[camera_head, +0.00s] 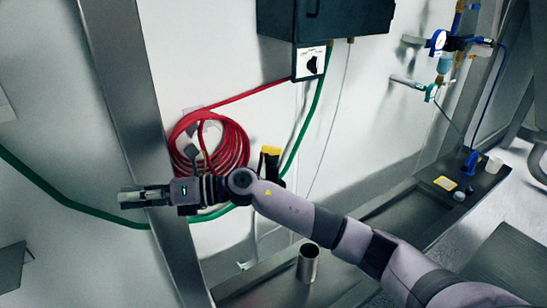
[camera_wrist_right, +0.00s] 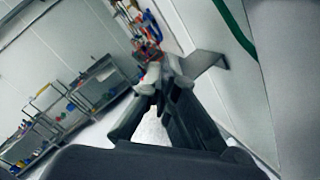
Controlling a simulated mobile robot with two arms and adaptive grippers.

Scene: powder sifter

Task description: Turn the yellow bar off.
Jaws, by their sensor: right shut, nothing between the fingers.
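A yellow bar (camera_head: 271,150) tops a dark fitting on the white wall, just right of the red coiled hose, in the head view. My right arm crosses in front of the wall, just below it. My right gripper (camera_head: 135,196) points left, in front of the grey post, well left of the yellow bar and apart from it. It is shut and empty; its fingers also show in the wrist view (camera_wrist_right: 152,78). The yellow bar is not seen in the wrist view. My left gripper is not in view.
A red coiled hose (camera_head: 232,145) hangs on the wall behind my wrist. A grey post (camera_head: 122,90) stands at the left. A green hose (camera_head: 60,193) runs along the wall. A dark cabinet (camera_head: 330,18) with a black knob (camera_head: 312,65) is above. A metal cup (camera_head: 308,262) stands below.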

